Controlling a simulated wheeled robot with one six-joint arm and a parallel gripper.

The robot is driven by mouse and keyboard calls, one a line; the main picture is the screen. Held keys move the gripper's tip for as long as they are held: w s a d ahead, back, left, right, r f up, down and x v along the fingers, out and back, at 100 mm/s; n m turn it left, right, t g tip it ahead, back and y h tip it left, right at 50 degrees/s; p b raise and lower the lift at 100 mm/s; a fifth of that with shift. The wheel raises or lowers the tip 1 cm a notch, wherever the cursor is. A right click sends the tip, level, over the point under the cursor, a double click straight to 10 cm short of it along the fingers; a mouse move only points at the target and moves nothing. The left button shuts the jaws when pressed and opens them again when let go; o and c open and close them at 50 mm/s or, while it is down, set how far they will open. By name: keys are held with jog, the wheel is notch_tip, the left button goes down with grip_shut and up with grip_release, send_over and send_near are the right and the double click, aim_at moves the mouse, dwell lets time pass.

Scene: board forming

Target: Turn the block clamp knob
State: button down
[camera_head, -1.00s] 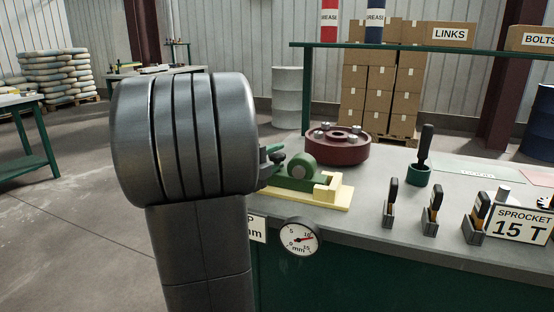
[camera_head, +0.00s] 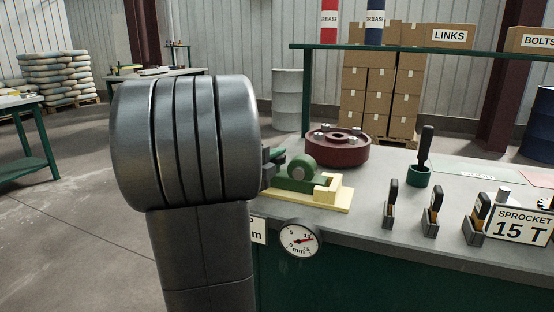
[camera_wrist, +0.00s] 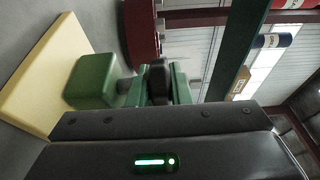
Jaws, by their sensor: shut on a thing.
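The block clamp (camera_head: 300,178) is a green body on a pale yellow base (camera_head: 335,198) at the bench's left end. It also shows in the wrist view as a green block (camera_wrist: 95,82). My gripper (camera_head: 268,163) is at the clamp's left end, mostly hidden behind my large grey wrist. In the wrist view, a dark finger of my gripper (camera_wrist: 160,82) lies across the green clamp knob (camera_wrist: 181,88) and hides its middle. The gripper is shut on the knob. The far finger is hidden.
A dark red round part (camera_head: 337,150) stands close behind the clamp. A dial gauge (camera_head: 299,239) is on the bench front, below the clamp. A green cup with a dark handle (camera_head: 418,176) and several small tool holders stand to the right.

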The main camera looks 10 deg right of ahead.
jog(key=n+t+y+b, duration=0.2)
jog(key=t+y, duration=0.1)
jog(key=shift+s+f+n, duration=0.1)
jog(key=shift+n, duration=0.3)
jog(key=n+t+y+b, duration=0.1)
jog(key=y+b, duration=0.1)
jog(key=shift+f+n+t+y+b, duration=0.1)
jog(key=shift+n+t+y+b, duration=0.2)
jog(key=shift+n+y, duration=0.1)
jog(key=n+y+b, duration=0.1)
jog(key=y+b, duration=0.1)
jog(key=b, duration=0.2)
jog(key=n+t+y+b, duration=0.1)
jog(key=n+y+b, duration=0.1)
jog(key=b, duration=0.2)
jog(key=shift+d+t, duration=0.1)
jog(key=shift+t, duration=0.2)
jog(key=shift+r+n+y+b, duration=0.2)
jog(key=shift+n+y+b, duration=0.3)
jog(key=shift+y+b, duration=0.4)
jog(key=c, duration=1.3)
grip_release()
